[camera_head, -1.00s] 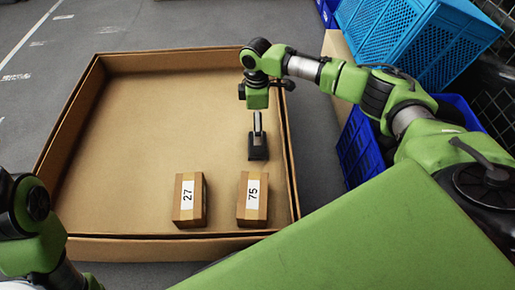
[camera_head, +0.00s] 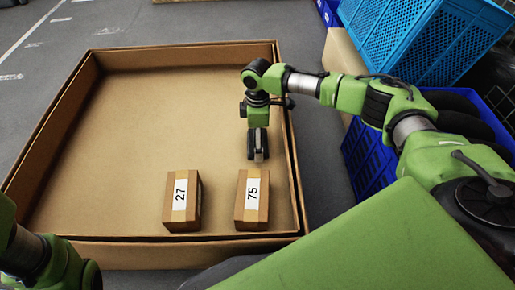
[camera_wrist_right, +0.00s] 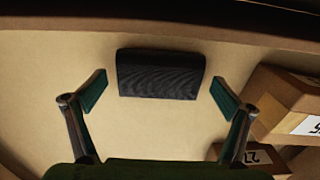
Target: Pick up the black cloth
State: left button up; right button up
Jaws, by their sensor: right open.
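The black cloth (camera_wrist_right: 160,75) is a dark, block-like folded piece lying on the floor of the large cardboard box. In the right wrist view it lies ahead of and between the two fingers of my right gripper (camera_wrist_right: 160,93), with a gap on each side. The fingers are spread wide and hold nothing. In the head view my right gripper (camera_head: 258,152) points down over the cloth's place and mostly hides the cloth. My left arm shows at the lower left, but its gripper is out of view.
The large cardboard box (camera_head: 60,118) has low walls; its right wall is close to my right gripper. Inside stand a carton marked 27 (camera_head: 182,202) and a carton marked 75 (camera_head: 252,202), nearer me. Blue crates (camera_head: 425,45) stand outside at right. The box's left half is clear.

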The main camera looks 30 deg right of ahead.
jog(key=shift+f, duration=0.25)
jog(key=c, duration=1.1)
jog(key=shift+r, duration=0.1)
